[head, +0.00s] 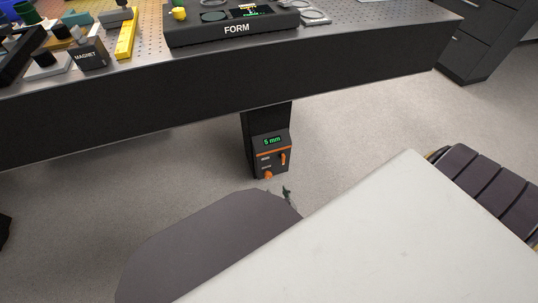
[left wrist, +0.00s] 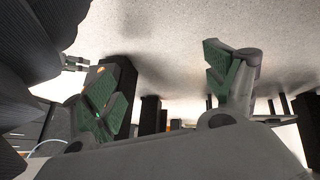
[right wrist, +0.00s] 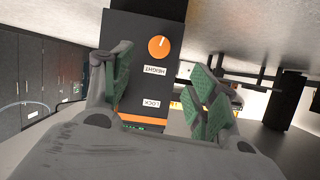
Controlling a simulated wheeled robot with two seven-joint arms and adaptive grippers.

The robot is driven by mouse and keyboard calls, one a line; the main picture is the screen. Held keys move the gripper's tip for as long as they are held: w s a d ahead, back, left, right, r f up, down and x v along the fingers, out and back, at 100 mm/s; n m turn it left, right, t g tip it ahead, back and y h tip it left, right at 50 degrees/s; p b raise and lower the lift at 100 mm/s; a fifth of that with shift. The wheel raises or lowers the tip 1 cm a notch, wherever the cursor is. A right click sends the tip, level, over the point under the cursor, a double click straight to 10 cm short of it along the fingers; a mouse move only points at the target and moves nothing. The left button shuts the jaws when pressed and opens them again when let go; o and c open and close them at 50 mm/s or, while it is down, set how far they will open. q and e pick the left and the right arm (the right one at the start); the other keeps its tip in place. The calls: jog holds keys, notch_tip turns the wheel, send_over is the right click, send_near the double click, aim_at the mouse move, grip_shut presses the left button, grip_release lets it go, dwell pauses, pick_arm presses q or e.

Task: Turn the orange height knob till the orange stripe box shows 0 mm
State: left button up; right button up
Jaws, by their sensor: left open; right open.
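The dark orange stripe box (head: 263,162) is on the table leg in the head view; its green display (head: 272,141) reads 5 mm. The orange height knob (head: 268,176) is at its lower edge, and an orange lock lever (head: 283,159) is above right. In the right wrist view the box is upside down, with the knob (right wrist: 158,47) between and beyond the fingertips of my open right gripper (right wrist: 162,75). The gripper is apart from the knob and empty. The lock lever is hidden there. My left gripper (left wrist: 160,75) is open and empty in its wrist view, outside the head view.
The black-edged table (head: 330,72) overhangs the box and carries a FORM unit (head: 235,30) and several small parts.

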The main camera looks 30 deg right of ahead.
aim_at(269, 177)
jog(key=shift+b+x, duration=2.5)
jog(key=shift+x, duration=2.15)
jog(key=shift+b+x, duration=1)
jog(key=shift+x, duration=0.65)
pick_arm(q)
notch_tip(269, 177, down, 8)
jog(key=d+t+h, duration=0.1)
jog(key=shift+w+d, duration=0.3)
pick_arm(e)
jog(key=shift+w+d+f, duration=0.15)
jog(key=shift+w, duration=0.15)
pick_arm(q)
jog(key=shift+r, duration=0.15)
pick_arm(e)
jog(key=shift+c, duration=0.2)
jog(key=c, duration=0.9)
